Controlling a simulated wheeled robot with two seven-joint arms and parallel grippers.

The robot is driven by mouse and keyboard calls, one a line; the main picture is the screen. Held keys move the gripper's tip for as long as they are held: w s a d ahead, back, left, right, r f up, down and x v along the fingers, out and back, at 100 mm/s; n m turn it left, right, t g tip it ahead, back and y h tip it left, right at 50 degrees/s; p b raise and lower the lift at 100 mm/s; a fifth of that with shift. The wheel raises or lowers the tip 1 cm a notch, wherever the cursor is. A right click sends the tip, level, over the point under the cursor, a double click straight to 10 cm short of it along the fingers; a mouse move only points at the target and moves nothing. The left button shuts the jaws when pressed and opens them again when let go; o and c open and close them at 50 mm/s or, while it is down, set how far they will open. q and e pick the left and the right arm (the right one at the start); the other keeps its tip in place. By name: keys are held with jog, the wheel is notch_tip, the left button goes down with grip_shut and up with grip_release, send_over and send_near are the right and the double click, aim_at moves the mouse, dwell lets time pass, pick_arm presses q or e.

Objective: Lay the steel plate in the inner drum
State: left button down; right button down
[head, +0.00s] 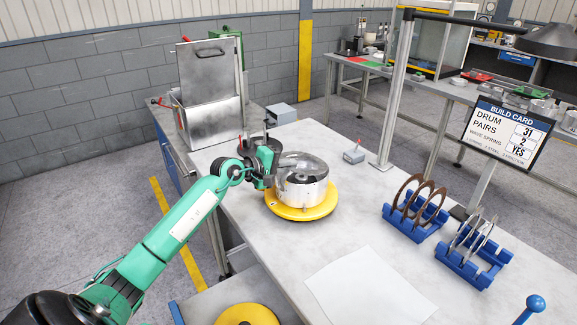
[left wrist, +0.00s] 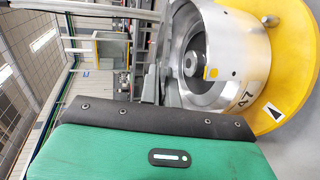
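A silver drum (head: 303,190) stands upright on a round yellow base (head: 288,211) on the near table; in the left wrist view the drum (left wrist: 242,42) shows sideways, with a ringed opening and a dark hub. A shiny, tilted round surface (head: 312,167) shows at the drum's top; I cannot tell whether it is a steel plate or the drum's mouth. My left gripper (head: 268,168) is at the drum's upper left; its fingertips are hidden. Thin steel plates (head: 485,236) stand in the right blue rack (head: 470,262). My right gripper is out of view.
Brown rings (head: 417,197) stand in another blue rack (head: 412,226). A white sheet (head: 370,288) lies at the front. A metal bin (head: 212,120) stands behind the arm, a post (head: 396,90) at the table's far edge. A yellow disc (head: 247,315) is at the bottom edge.

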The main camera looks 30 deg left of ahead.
pick_arm(q)
notch_tip(320, 180, down, 2)
jog(key=shift+f+b, duration=0.1)
jog(key=shift+b, duration=0.35)
jog(key=shift+s+f+b, duration=0.1)
jog(key=shift+f+b, duration=0.3)
jog(key=shift+b, duration=0.05)
jog(key=shift+f+b, duration=0.3)
jog(key=shift+f, duration=0.05)
jog(key=shift+d, duration=0.1)
jog(key=c, duration=1.5)
grip_release()
jog(key=shift+o, duration=0.5)
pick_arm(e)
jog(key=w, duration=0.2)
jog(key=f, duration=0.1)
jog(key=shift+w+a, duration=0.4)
pick_arm(q)
jog(key=shift+r, duration=0.1)
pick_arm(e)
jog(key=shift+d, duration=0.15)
